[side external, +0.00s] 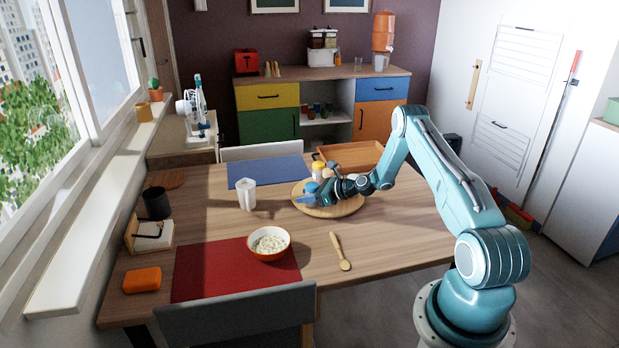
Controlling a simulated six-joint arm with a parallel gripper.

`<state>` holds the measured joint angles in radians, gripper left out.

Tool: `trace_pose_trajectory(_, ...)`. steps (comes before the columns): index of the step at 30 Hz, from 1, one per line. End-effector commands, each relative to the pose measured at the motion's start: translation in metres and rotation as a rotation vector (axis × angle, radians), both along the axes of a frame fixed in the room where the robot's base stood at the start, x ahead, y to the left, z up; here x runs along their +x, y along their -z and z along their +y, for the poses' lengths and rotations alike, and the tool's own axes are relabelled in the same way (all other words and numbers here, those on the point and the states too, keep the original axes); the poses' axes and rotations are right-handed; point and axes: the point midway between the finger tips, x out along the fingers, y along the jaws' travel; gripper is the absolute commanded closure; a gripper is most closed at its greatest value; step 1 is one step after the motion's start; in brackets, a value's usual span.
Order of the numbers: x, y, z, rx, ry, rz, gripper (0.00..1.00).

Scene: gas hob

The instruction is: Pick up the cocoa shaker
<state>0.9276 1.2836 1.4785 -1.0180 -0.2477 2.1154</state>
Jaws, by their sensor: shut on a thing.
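A round wooden board (350,207) lies on the table and carries several small shakers. One has a yellow top (318,166) and a white body. A brown-topped one (332,166) stands close behind my wrist, partly hidden. A blue-topped shaker (312,187) is at the board's left side. My gripper (311,196) reaches in low from the right and is shut on what looks like the blue-topped shaker. The fingers hide most of its body. I cannot tell whether it touches the board, or which shaker holds cocoa.
A white jug (247,195) stands left of the board. A bowl of food (269,244) sits on a red mat (200,273) in front, and a wooden spoon (340,252) lies to its right. A wooden tray (350,155) and a blue mat (268,172) lie behind.

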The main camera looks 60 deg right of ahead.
Motion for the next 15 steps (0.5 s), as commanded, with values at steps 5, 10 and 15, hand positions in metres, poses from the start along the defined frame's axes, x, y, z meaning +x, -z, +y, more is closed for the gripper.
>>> trace_pose_trajectory(5, 0.000, -0.011, 0.000, -0.002, -0.001, -0.001, 0.83)
trace_pose_trajectory(10, 0.000, -0.029, 0.000, -0.002, -0.001, -0.001, 0.83)
trace_pose_trajectory(15, 0.000, -0.056, 0.000, -0.003, 0.000, -0.003, 0.83)
